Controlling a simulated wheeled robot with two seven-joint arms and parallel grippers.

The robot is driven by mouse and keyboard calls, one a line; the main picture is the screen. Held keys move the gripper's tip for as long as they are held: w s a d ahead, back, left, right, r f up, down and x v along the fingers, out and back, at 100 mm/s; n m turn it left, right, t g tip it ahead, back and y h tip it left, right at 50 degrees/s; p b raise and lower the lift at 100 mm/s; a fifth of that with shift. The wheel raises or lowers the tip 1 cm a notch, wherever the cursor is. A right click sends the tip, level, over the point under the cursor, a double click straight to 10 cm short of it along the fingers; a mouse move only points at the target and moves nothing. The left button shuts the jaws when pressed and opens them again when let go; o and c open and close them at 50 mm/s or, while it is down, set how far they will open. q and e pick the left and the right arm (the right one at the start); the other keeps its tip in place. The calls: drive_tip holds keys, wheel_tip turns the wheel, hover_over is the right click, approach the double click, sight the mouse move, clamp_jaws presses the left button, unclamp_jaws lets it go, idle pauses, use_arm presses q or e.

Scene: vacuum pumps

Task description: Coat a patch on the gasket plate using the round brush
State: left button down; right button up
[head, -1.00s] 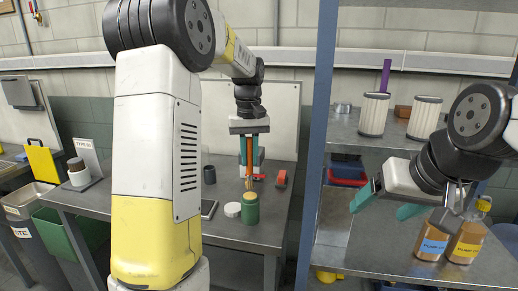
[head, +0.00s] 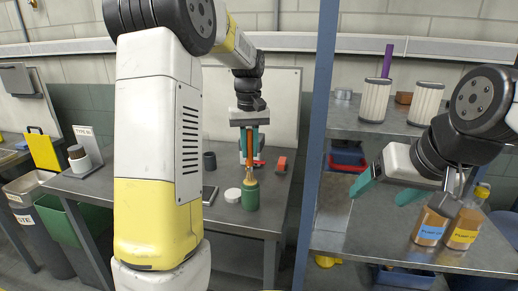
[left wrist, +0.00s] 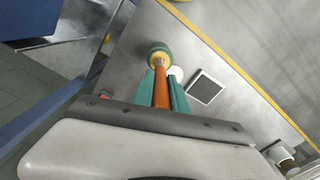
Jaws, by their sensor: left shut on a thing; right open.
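My left gripper (head: 249,158) is shut on the round brush (head: 249,150), held upright by its orange handle with the bristle end down. The brush also shows in the left wrist view (left wrist: 160,88). Its lower end is at the mouth of a green jar (head: 250,195), (left wrist: 159,52); the bristles are mostly hidden, and I cannot tell how deep they are. A flat dark square with a light border, perhaps the gasket plate (left wrist: 205,89), lies on the bench beside the jar; it is partly hidden behind my arm in the head view. My right gripper (head: 387,188) is open and empty by the shelf.
A white round lid (head: 233,195) lies left of the jar on the grey bench (head: 240,220). A dark cup (head: 209,160) and a red-orange item (head: 281,164) stand behind. A blue post (head: 318,130) separates the bench from shelves with filters (head: 375,100) and bottles (head: 430,226).

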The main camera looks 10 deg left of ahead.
sight(249, 130)
use_arm(q)
drive_tip(key=shift+f, duration=0.6)
idle(1.1)
drive_tip(key=shift+r, duration=0.15)
drive_tip(key=shift+r, duration=3.45)
